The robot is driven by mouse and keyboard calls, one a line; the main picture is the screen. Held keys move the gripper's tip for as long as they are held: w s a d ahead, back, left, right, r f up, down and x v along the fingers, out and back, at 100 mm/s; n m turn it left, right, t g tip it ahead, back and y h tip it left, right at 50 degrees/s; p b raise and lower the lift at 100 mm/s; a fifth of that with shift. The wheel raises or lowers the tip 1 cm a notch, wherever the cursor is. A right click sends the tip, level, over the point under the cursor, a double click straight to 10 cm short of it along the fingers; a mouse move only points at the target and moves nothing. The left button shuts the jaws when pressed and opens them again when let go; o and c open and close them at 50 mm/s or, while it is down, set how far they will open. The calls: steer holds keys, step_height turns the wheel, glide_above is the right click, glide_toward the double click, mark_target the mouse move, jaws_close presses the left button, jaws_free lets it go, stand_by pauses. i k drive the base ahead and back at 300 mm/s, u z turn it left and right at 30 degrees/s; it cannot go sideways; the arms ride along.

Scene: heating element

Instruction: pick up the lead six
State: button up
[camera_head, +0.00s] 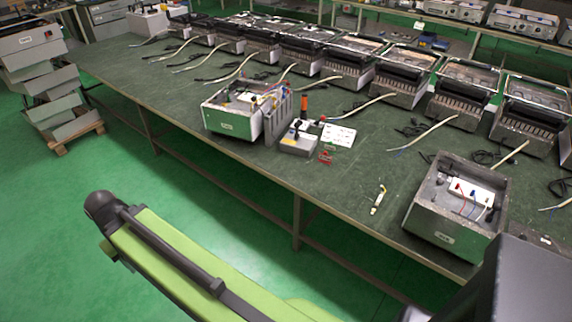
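Several pale leads with dark plugs or cords lie across the green worktop in front of a row of metal heater units. One pale lead (432,134) lies right of the middle, another pale lead (362,107) lies left of it, and another pale lead (234,71) lies farther back. No number shows on any of them, so I cannot tell which is lead six. A short white and yellow piece (379,199) lies alone near the front edge. My green arm crosses the bottom of the view; my gripper is not in view.
An open metal box (430,222) with a white socket block stands at the right front of the worktop (340,185). An open box with wiring (232,122) stands at the middle front. Stacked grey cases (38,70) stand on a pallet at left. Green floor is clear at left.

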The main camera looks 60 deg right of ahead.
mark_target(379, 199)
steer(key=z, duration=1.5)
steer(key=k, duration=0.45)
steer(key=z, duration=1.2)
steer(key=k, duration=0.95)
steer(key=u, duration=0.15)
steer(key=i, duration=0.95)
steer(key=z, duration=0.1)
